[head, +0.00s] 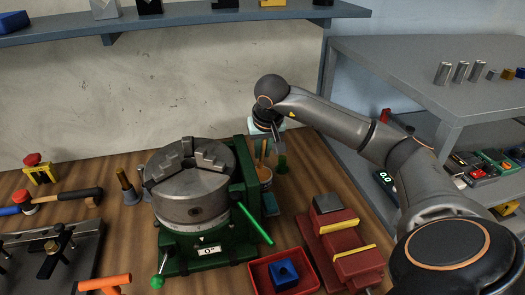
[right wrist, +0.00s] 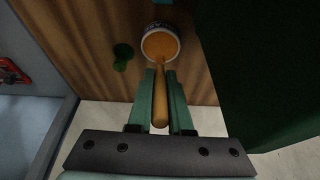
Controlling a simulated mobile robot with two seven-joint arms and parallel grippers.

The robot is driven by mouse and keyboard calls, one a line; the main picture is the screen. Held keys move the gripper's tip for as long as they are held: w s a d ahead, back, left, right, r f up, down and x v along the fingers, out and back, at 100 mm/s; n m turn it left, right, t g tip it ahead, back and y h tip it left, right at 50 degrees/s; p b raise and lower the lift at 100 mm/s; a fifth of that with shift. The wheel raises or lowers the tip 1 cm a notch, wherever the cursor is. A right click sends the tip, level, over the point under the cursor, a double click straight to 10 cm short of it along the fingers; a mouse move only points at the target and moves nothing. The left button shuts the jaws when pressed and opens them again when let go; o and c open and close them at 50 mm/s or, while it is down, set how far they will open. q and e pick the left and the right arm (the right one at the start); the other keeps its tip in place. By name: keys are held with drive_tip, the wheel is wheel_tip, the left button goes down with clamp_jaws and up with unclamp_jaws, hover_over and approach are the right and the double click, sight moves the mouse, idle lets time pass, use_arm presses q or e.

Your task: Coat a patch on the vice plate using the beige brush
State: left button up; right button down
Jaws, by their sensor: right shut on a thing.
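The beige brush (right wrist: 160,98) shows in the right wrist view as a light wooden handle. My right gripper (right wrist: 160,82) is shut on this handle. The brush's far end reaches the round pot (right wrist: 148,45) with orange inside; its bristles are hidden. In the head view my right gripper (head: 274,132) is above the pot (head: 265,174), behind the green-based chuck. A red vice (head: 316,240) with yellow jaw strips stands at the front right. A grey plate (head: 328,203) lies at its back end and looks bare. My left gripper is not in view.
The large grey chuck (head: 190,195) on its green base stands left of the pot, with a green lever (head: 256,224) sticking out. A small green item (right wrist: 122,55) is beside the pot. A red tray (head: 258,275) with a blue block is in front. Shelving (head: 430,90) bounds the right.

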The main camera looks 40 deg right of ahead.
drive_tip(key=shift+r+p, duration=1.7)
drive_tip(key=shift+r, duration=0.6)
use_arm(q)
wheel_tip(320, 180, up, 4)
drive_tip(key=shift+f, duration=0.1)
use_arm(e)
drive_tip(key=shift+f, duration=0.1)
